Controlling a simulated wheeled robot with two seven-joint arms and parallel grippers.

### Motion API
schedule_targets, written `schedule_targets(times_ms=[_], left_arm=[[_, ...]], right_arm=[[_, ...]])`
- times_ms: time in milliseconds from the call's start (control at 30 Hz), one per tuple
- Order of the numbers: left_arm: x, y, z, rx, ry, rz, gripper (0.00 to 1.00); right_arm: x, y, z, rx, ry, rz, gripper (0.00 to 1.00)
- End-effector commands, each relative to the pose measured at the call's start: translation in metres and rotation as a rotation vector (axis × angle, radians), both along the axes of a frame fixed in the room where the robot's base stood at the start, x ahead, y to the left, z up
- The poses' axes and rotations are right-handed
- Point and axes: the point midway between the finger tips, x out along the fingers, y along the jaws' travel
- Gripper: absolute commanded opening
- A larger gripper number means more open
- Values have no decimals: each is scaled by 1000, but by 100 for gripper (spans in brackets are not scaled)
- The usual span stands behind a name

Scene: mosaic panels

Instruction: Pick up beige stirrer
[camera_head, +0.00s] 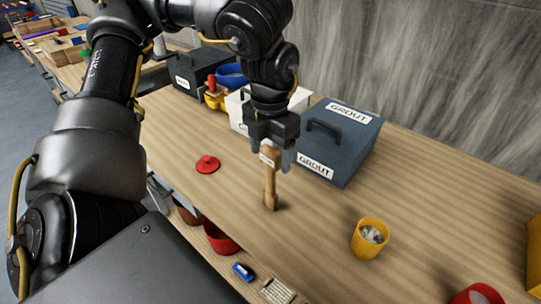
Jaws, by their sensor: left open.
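The beige stirrer (271,187) stands upright on the wooden workbench (331,212). My left gripper (276,158) points down from above, with its open fingers around the stirrer's upper end. A small pale label shows near the stirrer's top between the fingers. I cannot tell whether the fingers touch it. My right gripper is not in view.
A dark blue grout box (348,146) stands close to the right of the gripper, with a white box (237,109) behind. A red lid (208,164) lies to the left. A yellow cup (369,239) stands to the right. Bare bench lies between.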

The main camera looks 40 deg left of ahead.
Motion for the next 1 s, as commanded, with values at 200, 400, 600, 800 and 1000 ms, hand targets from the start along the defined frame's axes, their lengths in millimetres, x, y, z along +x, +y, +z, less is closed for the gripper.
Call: schedule_targets(times_ms=[200, 400, 600, 800, 1000], left_arm=[[0, 0, -1, 0, -2, 0, 71], [0, 0, -1, 0, -1, -1, 47], [0, 0, -1, 0, -1, -1, 21], [0, 0, -1, 0, -1, -1, 11], [0, 0, 3, 0, -2, -1, 11]], right_arm=[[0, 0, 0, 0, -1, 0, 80], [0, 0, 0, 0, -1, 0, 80], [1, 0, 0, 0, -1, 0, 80], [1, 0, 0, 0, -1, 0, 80], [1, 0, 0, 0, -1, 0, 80]])
